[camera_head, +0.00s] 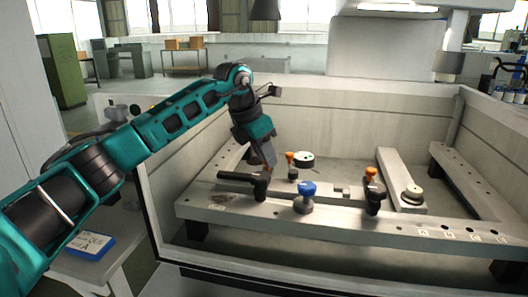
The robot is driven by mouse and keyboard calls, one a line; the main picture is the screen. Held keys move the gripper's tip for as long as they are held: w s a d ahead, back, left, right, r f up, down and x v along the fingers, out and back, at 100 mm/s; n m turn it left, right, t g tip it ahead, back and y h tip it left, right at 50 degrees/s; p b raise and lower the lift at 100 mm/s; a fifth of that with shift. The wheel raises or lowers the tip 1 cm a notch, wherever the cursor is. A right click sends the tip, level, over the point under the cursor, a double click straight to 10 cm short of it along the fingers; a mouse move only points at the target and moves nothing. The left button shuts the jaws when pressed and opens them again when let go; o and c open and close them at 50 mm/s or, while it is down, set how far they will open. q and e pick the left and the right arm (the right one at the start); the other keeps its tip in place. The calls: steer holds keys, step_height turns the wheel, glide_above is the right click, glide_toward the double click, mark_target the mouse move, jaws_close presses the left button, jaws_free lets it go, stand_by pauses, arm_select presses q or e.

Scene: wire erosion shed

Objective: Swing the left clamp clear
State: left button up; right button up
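The left clamp (261,188) is a black clamp on the front rail of the machine frame. Its dark bar points left along the rail. My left gripper (268,171) reaches down from above, with its fingertips right at or just behind the top of this clamp. Whether they touch it, and how far apart they are, I cannot tell. A second black clamp (373,197) with an orange knob stands further right on the same rail. My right gripper is not in view.
A blue knob (307,189) on a grey base stands just right of the left clamp. An orange-topped post (290,158) and round discs (412,194) are nearby. The front rail (340,218) and high tank walls (335,130) bound the space. A blue-edged card (90,246) lies lower left.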

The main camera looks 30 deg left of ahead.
arm_select(q)
steer(key=o, duration=0.4)
steer(key=shift+o, duration=0.2)
steer(key=v, duration=1.3)
steer(key=shift+w, duration=0.1)
